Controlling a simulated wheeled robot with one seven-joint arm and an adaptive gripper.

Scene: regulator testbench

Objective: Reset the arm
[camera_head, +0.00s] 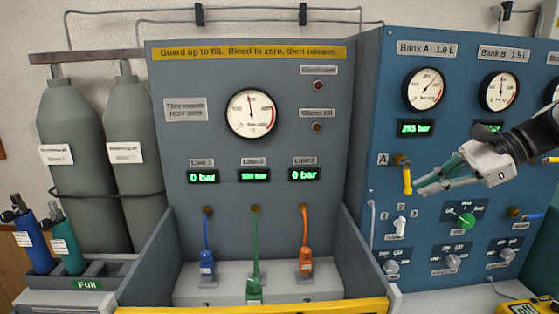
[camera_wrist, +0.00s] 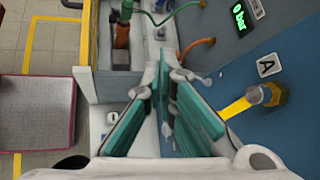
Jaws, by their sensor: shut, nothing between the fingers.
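My gripper (camera_head: 424,187) is in front of the blue bank panel (camera_head: 385,110) at the right, just right of the yellow valve handle (camera_head: 407,180) marked A. Its teal-padded fingers are shut with nothing held. In the wrist view, my gripper (camera_wrist: 165,62) shows from behind, and the yellow handle (camera_wrist: 238,107) is to the right of the fingers. The handle hangs down in the head view. I cannot tell whether the gripper touches it.
A grey panel (camera_head: 180,140) with a gauge and three coloured hoses stands left of the blue panel. A yellow-edged bench guard (camera_head: 350,305) is at the front. Grey cylinders (camera_head: 70,190) stand at the far left. Knobs and small levers sit below my gripper.

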